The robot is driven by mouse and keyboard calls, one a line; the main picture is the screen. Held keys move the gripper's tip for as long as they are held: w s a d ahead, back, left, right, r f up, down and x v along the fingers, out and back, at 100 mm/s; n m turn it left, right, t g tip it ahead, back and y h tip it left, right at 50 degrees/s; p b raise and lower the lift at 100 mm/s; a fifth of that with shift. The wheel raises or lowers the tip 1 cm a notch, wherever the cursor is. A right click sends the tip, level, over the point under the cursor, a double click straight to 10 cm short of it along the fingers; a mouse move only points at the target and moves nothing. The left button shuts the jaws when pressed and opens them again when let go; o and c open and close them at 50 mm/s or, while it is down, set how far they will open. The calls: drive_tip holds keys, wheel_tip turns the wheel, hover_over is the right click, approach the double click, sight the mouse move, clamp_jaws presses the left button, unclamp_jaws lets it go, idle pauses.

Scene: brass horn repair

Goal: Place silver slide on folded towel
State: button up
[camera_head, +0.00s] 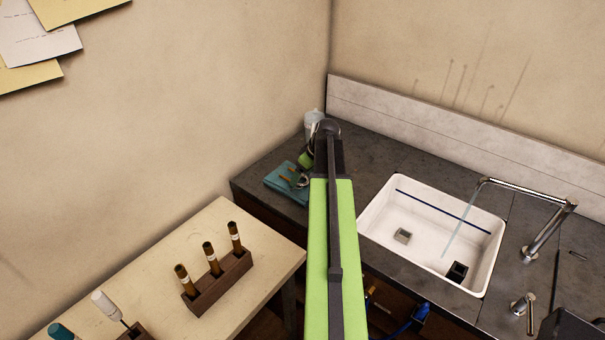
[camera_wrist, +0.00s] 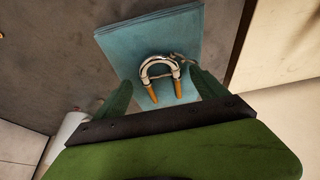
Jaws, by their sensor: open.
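The silver slide (camera_wrist: 158,68) is a U-shaped silver tube with two brass-coloured legs. In the wrist view it lies on the blue folded towel (camera_wrist: 170,30), its legs pointing toward my gripper. My gripper (camera_wrist: 162,88) is open, with one green finger on each side of the slide; I cannot tell whether either finger touches it. In the head view the towel (camera_head: 275,184) is on the dark counter in the corner, left of my arm. The slide (camera_head: 298,180) shows there on the towel, partly hidden by my gripper.
A white sink (camera_head: 380,215) with a tap (camera_head: 545,228) stands to the right of my arm. A whitish cylindrical container (camera_head: 312,122) stands behind my gripper, near the wall.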

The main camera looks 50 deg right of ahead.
drive_tip(key=p+v, duration=0.9)
drive_tip(key=v, duration=0.2)
drive_tip(key=shift+f, duration=0.1)
drive_tip(key=w+a+g, duration=0.1)
drive_tip(key=w+a, duration=0.2)
drive_tip(key=a, duration=0.7)
drive_tip(key=w+a+f+g, duration=0.1)
drive_tip(key=w+a, duration=0.2)
drive_tip(key=a, duration=0.6)
drive_tip(key=w+a+g, duration=0.1)
drive_tip(key=w+a, duration=0.2)
drive_tip(key=a, duration=0.7)
drive_tip(key=s+a, duration=0.1)
drive_tip(key=a, duration=0.9)
drive_tip(key=s+a+m+g, duration=0.1)
drive_tip(key=s+a, duration=0.1)
drive_tip(key=a, duration=0.8)
drive_tip(key=shift+s+a+f+g, duration=0.25)
drive_tip(key=shift+a+f+g, duration=0.05)
drive_tip(key=shift+f, duration=0.1)
